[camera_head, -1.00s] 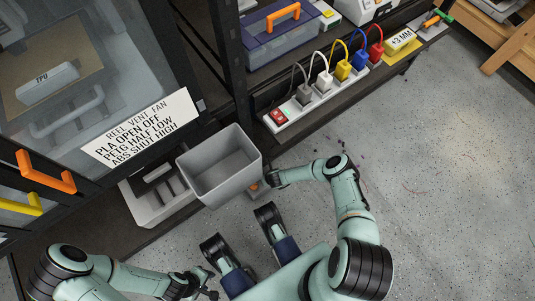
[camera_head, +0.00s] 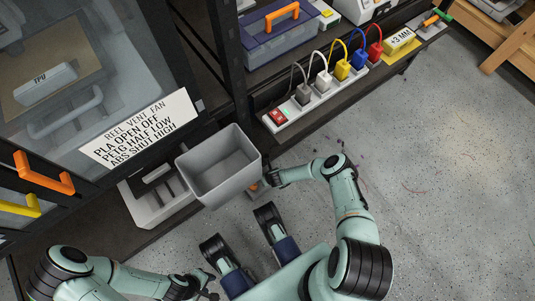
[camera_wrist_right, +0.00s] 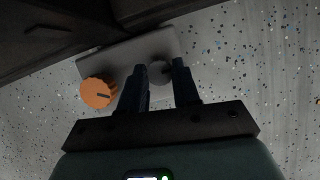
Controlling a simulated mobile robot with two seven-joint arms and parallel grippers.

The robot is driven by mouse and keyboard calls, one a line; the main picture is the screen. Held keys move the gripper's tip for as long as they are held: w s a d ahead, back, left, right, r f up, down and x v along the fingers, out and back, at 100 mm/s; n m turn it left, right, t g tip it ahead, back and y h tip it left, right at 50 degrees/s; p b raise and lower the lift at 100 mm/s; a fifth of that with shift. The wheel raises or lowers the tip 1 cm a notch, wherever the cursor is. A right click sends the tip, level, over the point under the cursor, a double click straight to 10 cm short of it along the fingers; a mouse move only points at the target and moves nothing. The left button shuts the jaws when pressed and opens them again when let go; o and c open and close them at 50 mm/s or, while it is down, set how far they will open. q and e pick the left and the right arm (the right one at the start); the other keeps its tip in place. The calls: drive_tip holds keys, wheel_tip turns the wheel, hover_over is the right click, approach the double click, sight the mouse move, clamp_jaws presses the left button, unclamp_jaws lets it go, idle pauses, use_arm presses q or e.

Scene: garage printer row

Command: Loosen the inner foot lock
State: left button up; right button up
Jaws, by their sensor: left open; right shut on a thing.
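In the right wrist view a grey foot bar (camera_wrist_right: 112,62) carries an orange ridged knob (camera_wrist_right: 98,93) on the left and a smaller grey round knob (camera_wrist_right: 160,72) on the right. My right gripper (camera_wrist_right: 161,82) has one finger on each side of the grey knob and is shut on it; the orange knob is outside the fingers. In the head view my right gripper (camera_head: 273,178) is low beside the grey bin, and the orange knob (camera_head: 264,185) shows only in part. My left gripper (camera_head: 208,286) is open and empty near the bottom edge. No label on either knob is readable.
The open grey bin (camera_head: 219,168) stands close to the left of my right gripper. A power strip (camera_head: 318,98) with coloured plugs lies on the low shelf behind. The printer enclosure (camera_head: 60,95) fills the left.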

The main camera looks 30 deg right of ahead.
drive_tip(key=n+y, duration=0.1)
drive_tip(key=n, duration=0.3)
drive_tip(key=shift+d, duration=0.15)
drive_tip(key=n+y, duration=0.1)
drive_tip(key=n, duration=0.1)
drive_tip(key=n+y, duration=0.1)
drive_tip(key=n, duration=0.1)
drive_tip(key=shift+w+d+n+g, duration=0.1)
drive_tip(key=shift+w+n+g, duration=0.05)
drive_tip(key=shift+n+g, duration=0.2)
drive_tip(key=n+g, duration=0.1)
drive_tip(key=n, duration=0.1)
drive_tip(key=n+y, duration=0.1)
drive_tip(key=n, duration=0.1)
drive_tip(key=shift+w+d+g, duration=0.1)
drive_tip(key=shift+g, duration=0.25)
use_arm(q)
drive_tip(key=shift+s, duration=0.15)
use_arm(e)
drive_tip(key=shift+w+n+g+y, duration=0.1)
drive_tip(key=shift+n+g+y, duration=0.4)
drive_tip(key=shift+n, duration=1.75)
drive_tip(key=shift+g, duration=0.3)
drive_tip(key=o, duration=1.1)
drive_tip(key=shift+c, duration=0.2)
